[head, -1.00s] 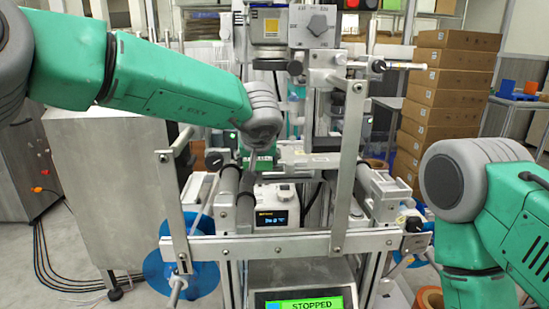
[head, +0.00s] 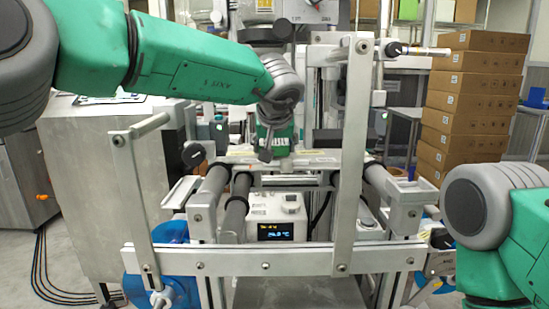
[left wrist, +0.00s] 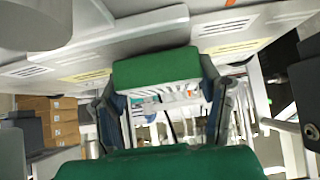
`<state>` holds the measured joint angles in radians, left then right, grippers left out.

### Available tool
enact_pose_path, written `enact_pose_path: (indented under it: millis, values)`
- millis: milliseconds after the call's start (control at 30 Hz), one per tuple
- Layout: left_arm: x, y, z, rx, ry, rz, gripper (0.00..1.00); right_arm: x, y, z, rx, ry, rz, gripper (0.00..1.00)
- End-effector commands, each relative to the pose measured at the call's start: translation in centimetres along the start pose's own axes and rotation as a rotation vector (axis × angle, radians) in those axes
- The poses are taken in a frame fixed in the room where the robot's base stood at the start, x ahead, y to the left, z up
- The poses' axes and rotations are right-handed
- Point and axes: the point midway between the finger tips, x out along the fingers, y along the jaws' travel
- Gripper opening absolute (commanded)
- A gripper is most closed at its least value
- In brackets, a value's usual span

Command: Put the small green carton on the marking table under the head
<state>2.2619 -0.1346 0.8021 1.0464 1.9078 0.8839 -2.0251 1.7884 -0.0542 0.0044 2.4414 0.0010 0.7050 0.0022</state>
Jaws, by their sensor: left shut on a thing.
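The small green carton (left wrist: 155,67) shows in the left wrist view as a plain green block between the two fingers of my left gripper (left wrist: 163,78), which is shut on it. In the head view my left gripper (head: 270,152) hangs over the middle of the machine, above its rollers and cross rail. I cannot make out the carton there. The marking head (head: 265,33) is partly cut off by the top edge, behind my left wrist. I cannot clearly tell the marking table's surface. My right arm comes in at the right; its gripper is outside the view.
A metal frame with upright bars and a front crossbar (head: 270,259) stands before me. A small white device with a lit display (head: 275,231) sits behind it. A blue reel (head: 160,275) is at lower left. Stacked brown boxes (head: 470,110) stand at back right.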

Motion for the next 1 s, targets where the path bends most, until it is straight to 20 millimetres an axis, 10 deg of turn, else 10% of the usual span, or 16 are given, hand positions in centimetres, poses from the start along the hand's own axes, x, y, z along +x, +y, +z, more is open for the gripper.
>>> enact_pose_path:
  millis: [467, 500, 567, 1000]
  values:
    - [0.6, -0.3, 0.2, -0.001, -0.003, -0.001, 0.24, 0.7, 0.0, -0.1, -0.001, 0.002, 0.0, 0.55]
    - [0.7, -0.3, 0.3, -0.001, -0.004, -0.001, 0.63, 0.6, 0.0, -0.1, -0.001, 0.002, 0.0, 0.55]
    - [0.7, -0.2, 0.3, -0.001, -0.003, -0.002, 0.8, 0.6, 0.0, -0.1, -0.001, 0.002, 0.0, 0.55]
    - [-0.6, -0.6, 0.0, -0.004, -0.002, 0.002, 0.8, 0.3, 0.0, 0.0, 0.0, 0.001, 0.0, 0.55]
